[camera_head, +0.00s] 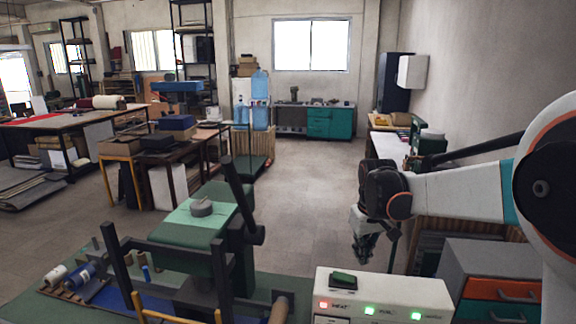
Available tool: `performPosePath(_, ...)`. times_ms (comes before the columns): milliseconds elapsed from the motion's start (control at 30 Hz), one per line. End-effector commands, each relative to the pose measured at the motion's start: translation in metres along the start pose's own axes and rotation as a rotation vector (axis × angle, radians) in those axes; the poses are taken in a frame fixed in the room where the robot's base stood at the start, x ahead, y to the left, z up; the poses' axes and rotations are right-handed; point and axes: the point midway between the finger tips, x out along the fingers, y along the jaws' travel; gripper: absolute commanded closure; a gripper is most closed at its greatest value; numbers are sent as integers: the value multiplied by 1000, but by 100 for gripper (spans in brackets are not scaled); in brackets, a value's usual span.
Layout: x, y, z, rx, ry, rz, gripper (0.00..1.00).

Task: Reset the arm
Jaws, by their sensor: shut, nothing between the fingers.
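My arm comes in from the right edge and reaches left across the right side of the picture. My gripper (363,256) hangs at the end of the arm, pointing down. It is shut and empty. It is in the air, above and behind the white control box with lit buttons (385,292). It seems apart from everything around it.
A green press-like machine (180,240) with dark bars stands at the lower left, a round grey piece (201,207) on it. A grey cabinet with orange and teal drawers (490,270) is at the lower right. The middle floor (305,190) is clear.

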Motion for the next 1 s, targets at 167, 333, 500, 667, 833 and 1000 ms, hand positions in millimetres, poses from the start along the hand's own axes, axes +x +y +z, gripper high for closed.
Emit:
performPosePath(167,-18,-10,39,33,62,14,100)
performPosePath(333,-31,-19,77,65,122,26,100)
performPosePath(500,-36,-29,117,97,182,36,100)
performPosePath(667,-34,-39,156,127,240,44,100)
performPosePath(833,-25,-49,197,159,301,50,100)
performPosePath(1000,-8,-59,238,190,362,54,100)
